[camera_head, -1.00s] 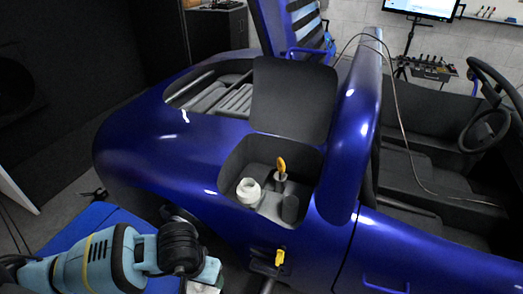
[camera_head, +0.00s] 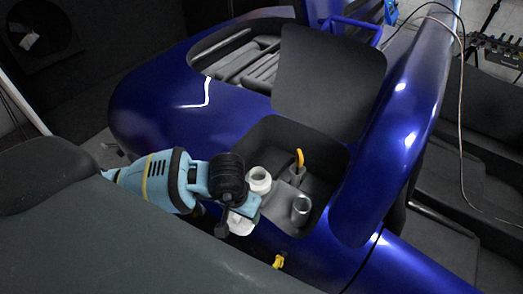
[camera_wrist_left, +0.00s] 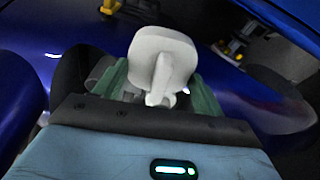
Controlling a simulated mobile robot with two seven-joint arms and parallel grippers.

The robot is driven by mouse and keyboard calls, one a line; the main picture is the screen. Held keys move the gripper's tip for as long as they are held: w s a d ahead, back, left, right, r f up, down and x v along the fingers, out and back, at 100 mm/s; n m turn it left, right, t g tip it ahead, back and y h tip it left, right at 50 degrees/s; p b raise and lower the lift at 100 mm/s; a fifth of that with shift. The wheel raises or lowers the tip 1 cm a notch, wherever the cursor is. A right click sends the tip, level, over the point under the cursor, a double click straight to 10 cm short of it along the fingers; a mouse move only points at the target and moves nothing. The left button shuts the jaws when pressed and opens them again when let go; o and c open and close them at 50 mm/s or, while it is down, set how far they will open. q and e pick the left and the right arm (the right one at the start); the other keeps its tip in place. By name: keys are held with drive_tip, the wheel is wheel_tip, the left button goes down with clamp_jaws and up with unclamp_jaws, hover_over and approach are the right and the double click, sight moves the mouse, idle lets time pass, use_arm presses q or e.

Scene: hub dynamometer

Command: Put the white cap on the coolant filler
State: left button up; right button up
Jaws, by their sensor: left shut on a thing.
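My left gripper (camera_head: 246,210) is shut on the white cap (camera_head: 240,224), beside the front-left edge of the open bay in the blue car body. In the left wrist view the white cap (camera_wrist_left: 160,58) has a broad rounded plate and a narrow grip, and sits between the greenish fingers of the left gripper (camera_wrist_left: 160,92). A white round neck with an open top (camera_head: 259,180), which looks like the coolant filler, stands in the bay just above the gripper. The cap is apart from it. My right gripper is not in view.
A grey open-topped cylinder (camera_head: 301,208) and a yellow-handled stick (camera_head: 299,160) stand in the bay near the neck. A raised dark lid (camera_head: 328,95) rises behind the bay. A yellow fitting (camera_head: 279,261) sits below it on the car's side.

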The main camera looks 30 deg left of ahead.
use_arm(q)
drive_tip(key=w+a+n+b, duration=0.1)
drive_tip(key=w+a+b, duration=0.15)
drive_tip(key=w, duration=0.65)
drive_tip(key=w+a+b, duration=0.2)
drive_tip(key=w+b, duration=0.2)
drive_tip(key=w, duration=0.6)
drive_tip(key=f+b, duration=0.1)
drive_tip(key=f, duration=0.2)
drive_tip(key=f+b, duration=0.1)
drive_tip(key=f, duration=0.1)
drive_tip(key=shift+s+b, duration=0.25)
drive_tip(key=shift+b, duration=0.1)
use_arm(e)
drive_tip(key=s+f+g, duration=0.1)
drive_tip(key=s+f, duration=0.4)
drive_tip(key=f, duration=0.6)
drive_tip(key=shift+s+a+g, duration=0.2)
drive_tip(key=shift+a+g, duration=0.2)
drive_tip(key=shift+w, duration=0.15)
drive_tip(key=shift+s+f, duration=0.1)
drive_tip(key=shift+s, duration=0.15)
use_arm(q)
drive_tip(key=shift+f+b, duration=0.4)
drive_tip(key=shift+f, duration=0.25)
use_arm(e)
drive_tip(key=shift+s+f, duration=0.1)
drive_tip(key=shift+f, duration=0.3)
use_arm(q)
drive_tip(key=o, duration=0.7)
